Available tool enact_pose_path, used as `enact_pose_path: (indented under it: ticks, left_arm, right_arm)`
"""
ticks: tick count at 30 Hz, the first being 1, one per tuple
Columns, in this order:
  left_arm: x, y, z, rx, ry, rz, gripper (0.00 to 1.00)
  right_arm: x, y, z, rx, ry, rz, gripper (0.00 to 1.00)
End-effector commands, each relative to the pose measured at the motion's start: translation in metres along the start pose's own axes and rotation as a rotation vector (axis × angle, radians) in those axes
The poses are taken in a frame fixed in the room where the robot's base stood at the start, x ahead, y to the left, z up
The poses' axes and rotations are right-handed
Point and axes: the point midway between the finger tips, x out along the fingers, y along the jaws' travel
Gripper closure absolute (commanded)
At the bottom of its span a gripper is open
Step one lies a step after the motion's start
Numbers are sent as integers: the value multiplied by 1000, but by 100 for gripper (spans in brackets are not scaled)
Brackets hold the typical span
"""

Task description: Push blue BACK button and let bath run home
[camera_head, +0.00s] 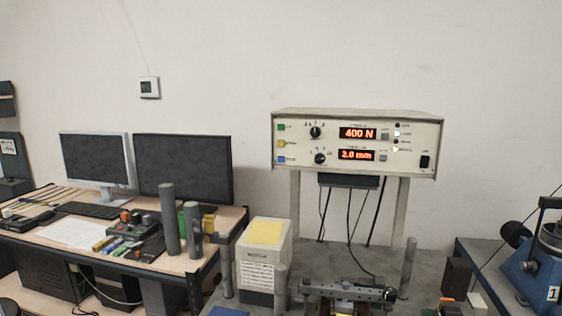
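The blue button (281,159) is the lowest of three coloured buttons on the left side of the cream control box (300,168). A yellow button (281,143) and a green button (281,127) sit above it. The labels are too small to read. Two red displays show 400 N (357,133) and 2.0 mm (356,155). Below the box, a metal fixture (345,291) stands on the grey bench, cut off by the lower edge; I cannot tell which part is the bath. Neither gripper is in view, and nothing touches the blue button.
Grey upright posts (409,265) stand near the fixture. A white box with a yellow top (264,260) stands left of it. A desk with monitors (184,168) is at left. A blue machine (537,262) is at right. The space before the buttons looks clear.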

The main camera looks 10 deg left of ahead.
Motion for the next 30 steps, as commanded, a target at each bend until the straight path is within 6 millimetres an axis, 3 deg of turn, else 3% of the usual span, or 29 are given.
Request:
enact_pose_path:
  ticks: [1, 2, 11, 30]
  left_arm:
    - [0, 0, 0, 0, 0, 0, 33]
    - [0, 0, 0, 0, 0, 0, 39]
    - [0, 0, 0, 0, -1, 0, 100]
    - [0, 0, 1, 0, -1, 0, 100]
  right_arm:
    - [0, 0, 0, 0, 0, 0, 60]
    - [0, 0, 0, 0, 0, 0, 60]
    - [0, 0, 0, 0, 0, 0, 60]
    - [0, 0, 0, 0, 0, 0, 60]
